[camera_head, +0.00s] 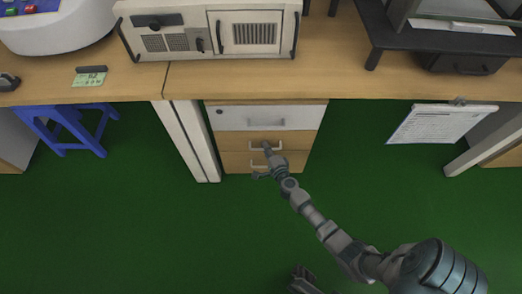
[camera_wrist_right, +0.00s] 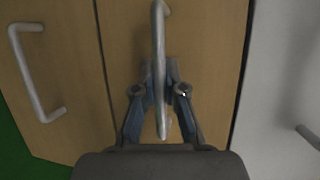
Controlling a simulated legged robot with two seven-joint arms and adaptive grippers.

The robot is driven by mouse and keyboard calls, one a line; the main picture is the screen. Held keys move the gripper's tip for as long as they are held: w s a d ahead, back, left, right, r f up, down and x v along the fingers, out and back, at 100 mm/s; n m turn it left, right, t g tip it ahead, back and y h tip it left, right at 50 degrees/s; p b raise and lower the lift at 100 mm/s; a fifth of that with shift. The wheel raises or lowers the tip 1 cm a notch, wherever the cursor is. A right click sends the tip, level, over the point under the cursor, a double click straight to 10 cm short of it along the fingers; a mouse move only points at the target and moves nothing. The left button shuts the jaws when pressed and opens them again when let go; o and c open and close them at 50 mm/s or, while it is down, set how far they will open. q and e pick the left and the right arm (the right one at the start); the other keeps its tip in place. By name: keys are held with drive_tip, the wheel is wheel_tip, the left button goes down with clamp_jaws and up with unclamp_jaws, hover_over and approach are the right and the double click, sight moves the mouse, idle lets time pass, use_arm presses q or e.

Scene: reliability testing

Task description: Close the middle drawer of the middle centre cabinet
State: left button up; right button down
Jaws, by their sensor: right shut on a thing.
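The drawer cabinet stands under the desk in the head view. It has a white top drawer (camera_head: 240,117), a wooden middle drawer (camera_head: 233,140) and a wooden bottom drawer (camera_head: 234,162). My right gripper (camera_head: 267,149) is at the middle drawer's handle. In the right wrist view the middle drawer (camera_wrist_right: 123,35) fills the centre, and its metal handle (camera_wrist_right: 159,45) passes between the fingers of the right gripper (camera_wrist_right: 160,84), which are shut on it. The middle drawer's front looks close to the neighbouring fronts; I cannot tell how far it stands out.
The wooden desk top (camera_head: 330,76) overhangs the cabinet. A white leg panel (camera_head: 192,140) stands left of the cabinet, and a blue stool (camera_head: 75,128) farther left. A clipboard (camera_head: 440,123) hangs at the right. The green floor (camera_head: 120,225) in front is clear.

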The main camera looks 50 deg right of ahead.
drive_tip(key=shift+a+f, duration=0.15)
drive_tip(key=shift+a, duration=0.1)
drive_tip(key=c, duration=1.2)
unclamp_jaws()
drive_tip(key=shift+w+a, duration=0.1)
drive_tip(key=shift+w, duration=0.05)
drive_tip(key=shift+s, duration=0.3)
drive_tip(key=v, duration=1.1)
drive_tip(key=shift+s+a, duration=0.1)
drive_tip(key=shift+s, duration=0.1)
